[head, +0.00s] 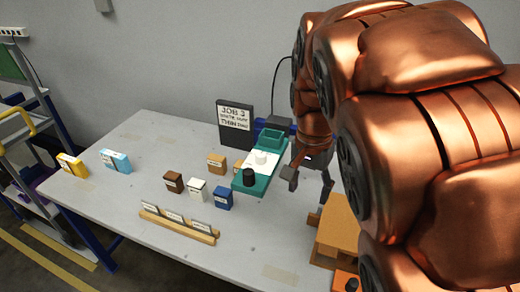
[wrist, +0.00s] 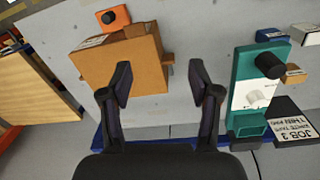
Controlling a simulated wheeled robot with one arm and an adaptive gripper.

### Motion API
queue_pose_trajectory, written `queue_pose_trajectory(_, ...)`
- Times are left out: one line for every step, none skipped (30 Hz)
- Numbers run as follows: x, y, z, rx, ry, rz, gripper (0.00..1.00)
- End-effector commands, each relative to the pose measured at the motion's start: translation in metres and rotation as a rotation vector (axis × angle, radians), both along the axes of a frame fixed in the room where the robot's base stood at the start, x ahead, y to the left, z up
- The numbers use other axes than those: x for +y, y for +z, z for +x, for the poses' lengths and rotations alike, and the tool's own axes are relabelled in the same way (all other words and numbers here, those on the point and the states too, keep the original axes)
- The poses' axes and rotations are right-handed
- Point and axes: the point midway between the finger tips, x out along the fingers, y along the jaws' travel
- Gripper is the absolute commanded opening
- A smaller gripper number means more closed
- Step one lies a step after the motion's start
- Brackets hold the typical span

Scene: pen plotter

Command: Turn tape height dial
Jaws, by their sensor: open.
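A teal machine (head: 243,184) stands on the table with a black knob (head: 248,177) at its near end and a white dial (head: 261,157) on a white plate behind it. I cannot read which of the two is the tape height dial. In the wrist view the teal machine (wrist: 243,66) is at the right, with its black knob (wrist: 269,64) and white dial (wrist: 254,95). My gripper (head: 309,183) is open and empty, to the right of the machine in the head view. In the wrist view its fingers (wrist: 160,76) are spread, apart from both knobs.
An orange-brown box (wrist: 120,60) lies beyond my fingers, with an orange block with a black button (wrist: 115,18) behind it. A dark "JOB 3" sign (head: 235,122) stands behind the machine. Several small boxes and a wooden card rack (head: 180,228) are to the left.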

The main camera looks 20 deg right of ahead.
Motion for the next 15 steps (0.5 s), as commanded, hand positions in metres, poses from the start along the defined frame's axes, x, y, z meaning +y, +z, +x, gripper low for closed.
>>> queue_pose_trajectory(-0.004,0.005,0.019,-0.006,-0.064,-0.011,0.62)
queue_pose_trajectory(-0.006,0.008,0.031,-0.016,-0.104,-0.016,0.62)
queue_pose_trajectory(-0.008,0.011,0.044,-0.024,-0.153,-0.025,0.62)
queue_pose_trajectory(-0.009,0.012,0.055,-0.03,-0.19,-0.028,0.62)
queue_pose_trajectory(-0.009,0.015,0.066,-0.038,-0.224,-0.032,0.62)
queue_pose_trajectory(-0.011,0.017,0.079,-0.045,-0.27,-0.038,0.62)
queue_pose_trajectory(-0.011,0.017,0.089,-0.049,-0.303,-0.041,0.62)
queue_pose_trajectory(-0.011,0.018,0.1,-0.055,-0.334,-0.044,0.62)
queue_pose_trajectory(-0.01,0.018,0.112,-0.058,-0.375,-0.045,0.62)
queue_pose_trajectory(-0.01,0.019,0.122,-0.063,-0.403,-0.049,0.62)
queue_pose_trajectory(-0.009,0.018,0.132,-0.067,-0.432,-0.048,0.62)
queue_pose_trajectory(-0.008,0.017,0.145,-0.07,-0.469,-0.049,0.62)
queue_pose_trajectory(-0.007,0.017,0.154,-0.076,-0.495,-0.048,0.62)
queue_pose_trajectory(-0.005,0.016,0.164,-0.08,-0.52,-0.049,0.62)
queue_pose_trajectory(-0.003,0.012,0.176,-0.079,-0.554,-0.046,0.62)
